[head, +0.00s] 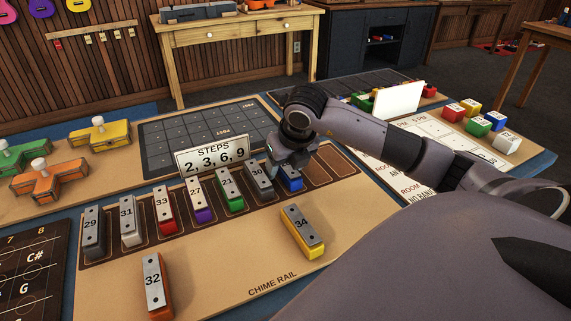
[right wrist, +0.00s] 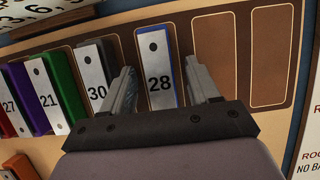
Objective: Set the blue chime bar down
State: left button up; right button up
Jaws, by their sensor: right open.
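The blue chime bar (head: 292,184), with a silver plate marked 28 in the right wrist view (right wrist: 158,86), stands in a slot of the dark brown chime rail (head: 338,168), to the right of the grey bar 30 (head: 260,178). My right gripper (head: 288,163) is directly over it and hides part of it in the head view. In the right wrist view the open gripper (right wrist: 160,80) has one finger on each side of the bar, with gaps visible. My left gripper is not in view.
Two empty slots (right wrist: 272,55) lie to the right of the blue bar. Several other bars fill the rail leftward. Yellow bar 34 (head: 302,232) and orange bar 32 (head: 155,287) lie in front. A STEPS sign (head: 213,157) stands behind the rail.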

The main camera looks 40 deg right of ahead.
jog(key=shift+r, duration=0.1)
jog(key=shift+r, duration=0.3)
jog(key=p+v, duration=0.1)
jog(key=v, duration=1)
jog(key=shift+r, duration=0.3)
jog(key=shift+s, duration=0.1)
jog(key=shift+r, duration=0.1)
